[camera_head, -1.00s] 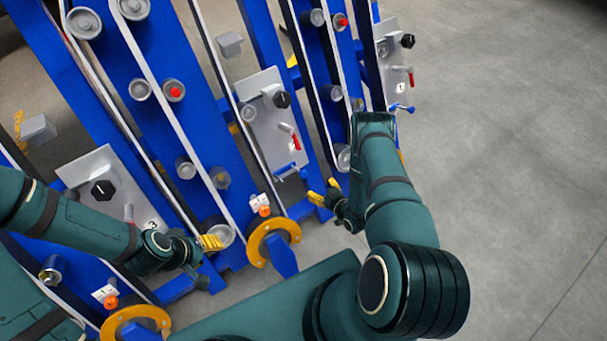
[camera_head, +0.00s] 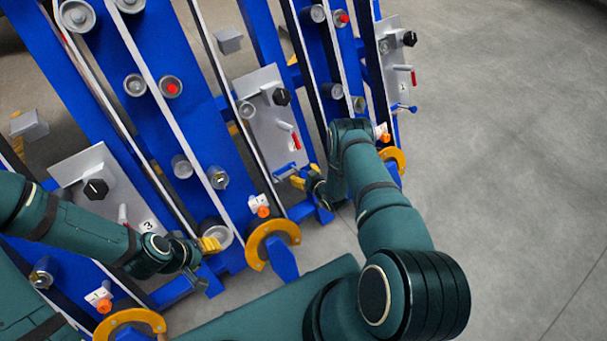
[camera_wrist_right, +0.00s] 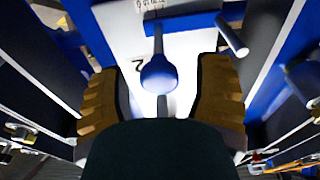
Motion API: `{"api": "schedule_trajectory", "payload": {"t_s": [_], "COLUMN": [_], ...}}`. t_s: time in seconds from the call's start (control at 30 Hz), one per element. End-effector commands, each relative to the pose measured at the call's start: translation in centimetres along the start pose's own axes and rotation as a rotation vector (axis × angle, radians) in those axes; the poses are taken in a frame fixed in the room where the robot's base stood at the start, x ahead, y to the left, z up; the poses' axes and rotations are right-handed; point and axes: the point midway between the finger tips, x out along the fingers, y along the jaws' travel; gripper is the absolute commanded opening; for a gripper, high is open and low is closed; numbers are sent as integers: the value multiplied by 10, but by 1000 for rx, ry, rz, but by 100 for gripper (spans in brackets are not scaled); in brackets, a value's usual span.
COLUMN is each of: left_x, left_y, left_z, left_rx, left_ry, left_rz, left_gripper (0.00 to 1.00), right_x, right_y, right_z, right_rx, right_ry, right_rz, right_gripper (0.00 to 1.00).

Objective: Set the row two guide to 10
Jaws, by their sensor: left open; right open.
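The row two plate (camera_head: 268,120) is a pale panel with a black knob (camera_head: 281,97), a red-handled lever (camera_head: 296,141) and a blue handle (camera_head: 286,171) at its lower end. In the right wrist view a "2" (camera_wrist_right: 138,67) marks the white plate, and a blue round-ended handle (camera_wrist_right: 159,73) lies between my fingers, apart from both. Part of a scale (camera_wrist_right: 150,5) shows at the top edge; its reading is unclear. My right gripper (camera_head: 304,176) is open and empty, close by the blue handle. My left gripper (camera_head: 209,246) is open and empty near the row three plate (camera_head: 95,170).
The row one plate (camera_head: 397,75) stands at the right and the row three plate at the left. Blue frame beams and rollers surround the plates. A yellow ring (camera_head: 270,243) and an orange knob (camera_head: 263,211) sit below row two. Grey floor at the right is clear.

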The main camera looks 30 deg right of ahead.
Motion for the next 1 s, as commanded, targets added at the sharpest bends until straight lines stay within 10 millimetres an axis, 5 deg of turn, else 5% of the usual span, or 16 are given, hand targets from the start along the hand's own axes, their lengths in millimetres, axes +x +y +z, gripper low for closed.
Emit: {"api": "schedule_trajectory", "payload": {"t_s": [0.07,0.27,0.77,0.8,0.83,1.0], "left_x": [0,0,0,0,0,0], "left_y": [0,0,0,0,0,0], "left_z": [0,0,0,0,0,0], "left_rx": [0,0,0,0,0,0], "left_ry": [0,0,0,0,0,0], "left_rz": [0,0,0,0,0,0], "left_gripper": [47,47,47,47,47,47], "right_x": [0,0,0,0,-1,0], "right_y": [0,0,10,10,10,10], "right_z": [0,0,0,0,0,0], "right_rx": [0,0,0,0,0,0], "right_ry": [0,0,0,0,-1,-1], "right_rz": [0,0,0,0,0,0], "right_gripper": [65,0,0,49,60,65]}}
